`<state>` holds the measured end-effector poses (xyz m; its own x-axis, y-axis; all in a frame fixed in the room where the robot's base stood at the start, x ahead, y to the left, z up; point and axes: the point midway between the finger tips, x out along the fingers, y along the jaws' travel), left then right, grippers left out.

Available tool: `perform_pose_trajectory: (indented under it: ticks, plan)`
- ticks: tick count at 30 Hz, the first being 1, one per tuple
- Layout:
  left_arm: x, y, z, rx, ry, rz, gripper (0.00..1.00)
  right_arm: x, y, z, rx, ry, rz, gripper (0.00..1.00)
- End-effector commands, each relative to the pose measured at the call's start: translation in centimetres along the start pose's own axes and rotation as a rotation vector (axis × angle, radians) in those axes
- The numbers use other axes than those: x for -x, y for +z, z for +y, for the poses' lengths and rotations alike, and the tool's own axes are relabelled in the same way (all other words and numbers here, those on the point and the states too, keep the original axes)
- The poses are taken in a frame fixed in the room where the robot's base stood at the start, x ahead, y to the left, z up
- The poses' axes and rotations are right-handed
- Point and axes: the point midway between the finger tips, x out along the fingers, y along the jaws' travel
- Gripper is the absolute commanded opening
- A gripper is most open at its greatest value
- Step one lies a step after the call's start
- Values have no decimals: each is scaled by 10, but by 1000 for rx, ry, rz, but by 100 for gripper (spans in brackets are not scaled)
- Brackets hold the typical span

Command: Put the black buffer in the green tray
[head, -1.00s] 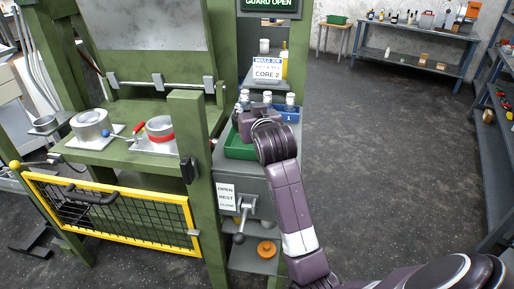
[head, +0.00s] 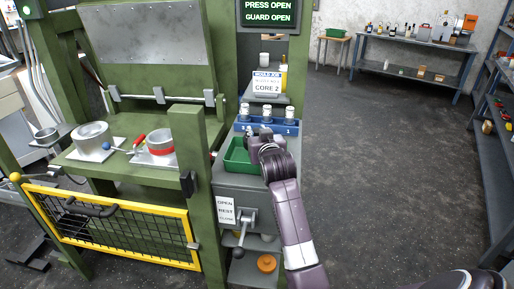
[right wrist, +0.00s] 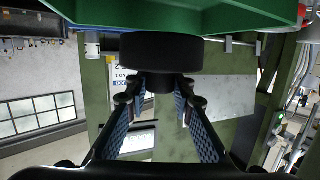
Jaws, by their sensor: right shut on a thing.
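The black buffer (right wrist: 160,52) is a dark round disc with a short stem in the right wrist view, where the scene appears upside down. My right gripper (right wrist: 158,88) is shut on its stem. The green tray (right wrist: 230,18) lies right behind the disc; I cannot tell whether they touch. In the head view the tray (head: 232,167) sits on the grey cabinet, and my right gripper (head: 254,140) is at its right side. The buffer is hidden there by the gripper. My left gripper is not in view.
A blue rack (head: 267,129) with white-capped bottles stands just behind the tray. A green press post (head: 188,150) rises to the left. An orange round part (head: 267,263) lies on the lower shelf. The floor on the right is clear.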

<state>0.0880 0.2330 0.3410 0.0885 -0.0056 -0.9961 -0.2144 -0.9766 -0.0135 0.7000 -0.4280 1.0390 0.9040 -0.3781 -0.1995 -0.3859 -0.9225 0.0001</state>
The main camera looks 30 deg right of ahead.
Motion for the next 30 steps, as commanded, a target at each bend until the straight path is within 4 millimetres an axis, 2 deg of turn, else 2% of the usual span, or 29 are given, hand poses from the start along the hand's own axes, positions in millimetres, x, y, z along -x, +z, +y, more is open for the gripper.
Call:
perform_pose_trajectory:
  ticks: [5, 14, 26, 27, 30]
  plan:
    - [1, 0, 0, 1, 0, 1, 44, -3, 15, 0, -1, 1, 3, 0]
    - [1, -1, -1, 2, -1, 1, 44, -11, 54, 0, 1, 0, 2, 0]
    - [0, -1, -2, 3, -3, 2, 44, -12, 60, 0, 0, 0, 4, 0]
    - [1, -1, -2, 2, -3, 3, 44, -12, 60, 0, 0, 0, 2, 25]
    - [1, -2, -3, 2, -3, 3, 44, -12, 60, 0, 0, 0, 1, 36]
